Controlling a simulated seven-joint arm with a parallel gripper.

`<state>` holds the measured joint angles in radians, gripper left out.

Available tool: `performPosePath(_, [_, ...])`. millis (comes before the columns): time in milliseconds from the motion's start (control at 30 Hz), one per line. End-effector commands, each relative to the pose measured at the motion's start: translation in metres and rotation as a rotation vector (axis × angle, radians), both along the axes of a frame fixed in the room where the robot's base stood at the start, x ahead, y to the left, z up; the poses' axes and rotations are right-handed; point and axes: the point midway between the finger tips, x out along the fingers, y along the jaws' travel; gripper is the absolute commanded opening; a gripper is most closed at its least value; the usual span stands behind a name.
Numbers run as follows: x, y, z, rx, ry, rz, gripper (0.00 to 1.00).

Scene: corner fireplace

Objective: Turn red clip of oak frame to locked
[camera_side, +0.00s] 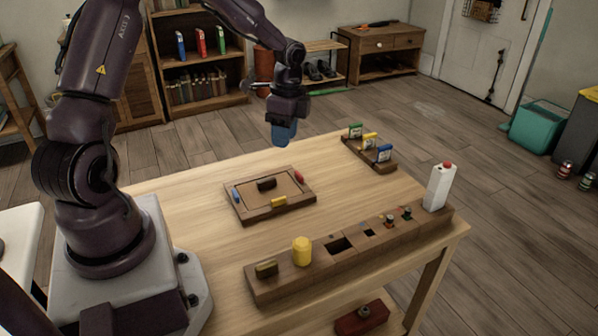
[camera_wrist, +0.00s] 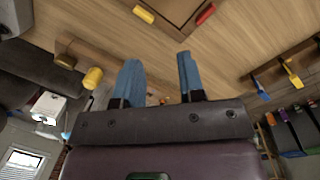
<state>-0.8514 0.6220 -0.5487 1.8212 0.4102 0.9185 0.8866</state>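The oak frame (camera_side: 245,214) lies flat on the table, and its edge shows at the top of the wrist view (camera_wrist: 178,24). The red clip (camera_side: 299,176) sits on its right side and also shows in the wrist view (camera_wrist: 206,13). A yellow clip (camera_side: 279,202) is on the front side, a blue clip (camera_side: 236,194) on the left, and a dark block (camera_side: 266,184) on the panel inside. I cannot tell the red clip's exact angle. My gripper (camera_wrist: 159,62) has blue fingers spread apart with nothing between them. It hangs above the table beyond the frame, clear of it.
A long wooden block (camera_side: 318,275) along the table's right edge carries a yellow knob (camera_side: 302,251) and a white bottle (camera_side: 438,187) with a red cap. A small rack (camera_side: 382,165) with coloured tags stands at the back right. The table between is clear.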

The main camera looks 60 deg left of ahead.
Motion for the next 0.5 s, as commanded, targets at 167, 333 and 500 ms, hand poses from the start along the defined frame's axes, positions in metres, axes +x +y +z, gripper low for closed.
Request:
performPosePath(167, [0.034, 0.022, -0.025, -0.062, -0.070, -0.372, 0.36])
performPosePath(333, [0.053, 0.034, -0.013, -0.013, -0.108, -0.654, 0.36])
performPosePath(500, [0.052, 0.035, -0.015, -0.015, -0.103, -0.780, 0.36])
